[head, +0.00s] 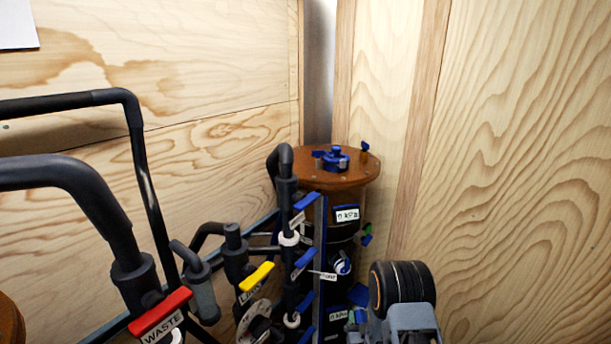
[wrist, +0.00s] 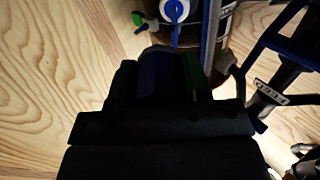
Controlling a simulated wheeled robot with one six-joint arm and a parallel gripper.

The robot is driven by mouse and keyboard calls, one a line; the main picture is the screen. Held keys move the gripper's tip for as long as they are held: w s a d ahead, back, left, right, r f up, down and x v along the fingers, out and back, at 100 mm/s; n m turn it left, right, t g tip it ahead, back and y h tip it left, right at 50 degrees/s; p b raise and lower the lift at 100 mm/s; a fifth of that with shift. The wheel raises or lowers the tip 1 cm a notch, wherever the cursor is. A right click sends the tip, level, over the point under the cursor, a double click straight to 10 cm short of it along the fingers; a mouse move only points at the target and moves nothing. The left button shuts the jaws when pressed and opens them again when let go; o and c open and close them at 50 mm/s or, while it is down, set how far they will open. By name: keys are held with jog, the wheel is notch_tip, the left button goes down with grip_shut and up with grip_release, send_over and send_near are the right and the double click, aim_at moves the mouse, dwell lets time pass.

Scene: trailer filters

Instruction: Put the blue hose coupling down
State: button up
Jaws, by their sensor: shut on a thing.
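My gripper (wrist: 158,82) shows dark in the middle of the wrist view. Its jaws are shut on a dark blue piece, which looks like the blue hose coupling (wrist: 155,76). The piece is in deep shade, so its shape and far end are hard to make out. In the head view part of my arm is at the lower right, and neither the jaws nor the held coupling can be made out there.
A rusty-topped filter vessel (head: 335,175) with blue fittings stands in the corner. Black pipes, a red WASTE valve handle (head: 160,313) and a yellow valve handle (head: 257,277) crowd the left. Wooden walls (head: 520,150) close in the right and back.

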aim_at(361, 315)
notch_tip(361, 315, up, 3)
jog(key=shift+f+p, duration=0.1)
jog(key=shift+p, duration=0.8)
jog(key=shift+s+r, duration=0.2)
jog(key=shift+r, duration=0.05)
jog(key=s, duration=0.1)
jog(key=s+r, duration=0.2)
jog(key=shift+s, duration=0.3)
